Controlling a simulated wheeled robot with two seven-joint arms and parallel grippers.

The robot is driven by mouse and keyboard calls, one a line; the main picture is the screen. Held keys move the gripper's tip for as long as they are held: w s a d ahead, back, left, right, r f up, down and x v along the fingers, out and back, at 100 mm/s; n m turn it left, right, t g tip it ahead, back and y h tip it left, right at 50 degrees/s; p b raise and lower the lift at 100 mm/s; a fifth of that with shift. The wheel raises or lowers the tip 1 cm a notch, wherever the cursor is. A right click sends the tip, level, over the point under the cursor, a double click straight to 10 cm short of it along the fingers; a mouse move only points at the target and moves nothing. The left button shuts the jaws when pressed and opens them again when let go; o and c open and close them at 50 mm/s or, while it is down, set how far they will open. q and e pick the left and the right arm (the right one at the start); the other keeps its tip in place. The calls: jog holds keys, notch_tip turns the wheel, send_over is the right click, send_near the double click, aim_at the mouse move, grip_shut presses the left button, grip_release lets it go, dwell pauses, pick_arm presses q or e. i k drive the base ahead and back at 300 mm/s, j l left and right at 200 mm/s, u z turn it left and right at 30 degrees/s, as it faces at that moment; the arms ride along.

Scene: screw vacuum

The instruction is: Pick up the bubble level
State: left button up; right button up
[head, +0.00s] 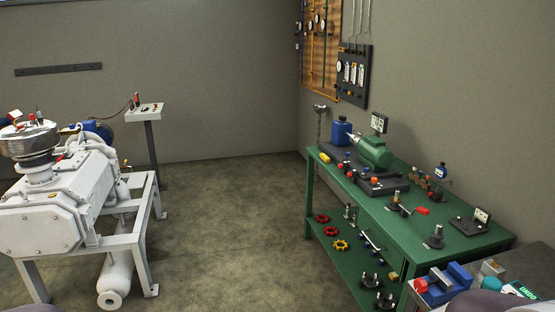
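No object here is clearly recognisable as the bubble level. A small yellow block (324,157) lies at the far left corner of the green workbench (470,246); it is too small to tell whether it is the level. Many other small parts on the bench are also too small to name. Neither of my grippers is in view. Only rounded grey-purple parts, probably of my arms, show at the bottom edge.
A green lathe-like machine (375,152) stands on the workbench, with red and yellow handwheels (341,245) on its lower shelf. A blue vise-like tool (440,284) is at the lower right. A white pump (60,205) on a frame stands left. The floor between is clear.

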aim_at(321, 155)
jog(key=i+z, duration=0.15)
jog(key=i, duration=0.4)
jog(key=i+j+z, duration=0.15)
jog(key=i, duration=0.35)
jog(key=i+j+z, duration=0.15)
jog(key=i, duration=0.35)
jog(key=i+j+z, duration=0.15)
jog(key=i+j, duration=0.15)
jog(key=i, duration=0.25)
jog(key=i+z, duration=0.3)
jog(key=z, duration=0.2)
jog(key=i+j+z, duration=0.25)
jog(key=z, duration=0.2)
jog(key=i+j+z, duration=0.1)
jog(key=i+j, duration=0.4)
jog(key=i+j+z, duration=0.1)
jog(key=i+j, duration=0.35)
jog(key=j, duration=0.15)
jog(key=i+j+z, duration=0.1)
jog(key=i+j, duration=0.4)
